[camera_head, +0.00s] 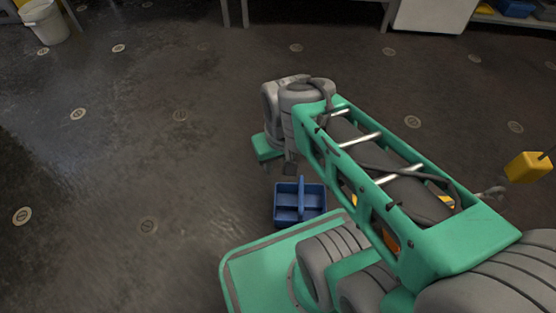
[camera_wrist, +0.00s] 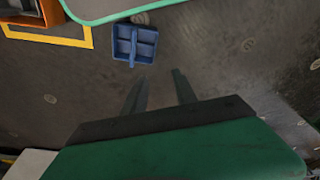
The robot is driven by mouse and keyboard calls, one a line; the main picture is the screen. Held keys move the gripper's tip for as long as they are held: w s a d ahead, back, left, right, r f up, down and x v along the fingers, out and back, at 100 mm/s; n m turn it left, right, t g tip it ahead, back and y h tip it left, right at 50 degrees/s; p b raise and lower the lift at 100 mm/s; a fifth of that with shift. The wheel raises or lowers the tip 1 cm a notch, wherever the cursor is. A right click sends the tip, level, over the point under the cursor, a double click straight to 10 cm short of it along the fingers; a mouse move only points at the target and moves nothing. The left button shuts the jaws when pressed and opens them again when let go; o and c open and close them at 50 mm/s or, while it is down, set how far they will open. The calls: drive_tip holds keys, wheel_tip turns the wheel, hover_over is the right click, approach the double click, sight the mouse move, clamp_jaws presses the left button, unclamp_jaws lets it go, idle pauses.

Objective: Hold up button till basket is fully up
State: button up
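A yellow box (camera_head: 528,167) on a thin dark cord is at the right edge of the head view. I cannot make out any up button on it. No basket that is clearly a lifting one shows. A small blue divided caddy with a handle (camera_head: 300,203) is on the floor beside my base, and it also shows in the wrist view (camera_wrist: 135,43). My gripper's two fingers (camera_wrist: 158,76) are apart with nothing between them in the wrist view. They point toward the floor, just right of and apart from the caddy. In the head view my arm mostly hides the gripper.
A white bucket (camera_head: 45,21) stands at the far left. A white cabinet (camera_head: 435,14) and shelves with bins (camera_head: 514,8) line the back. An orange-edged box (camera_wrist: 35,18) and a yellow frame (camera_wrist: 72,42) show in the wrist view. The floor to the left is clear.

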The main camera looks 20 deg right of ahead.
clamp_jaws()
idle(1.4)
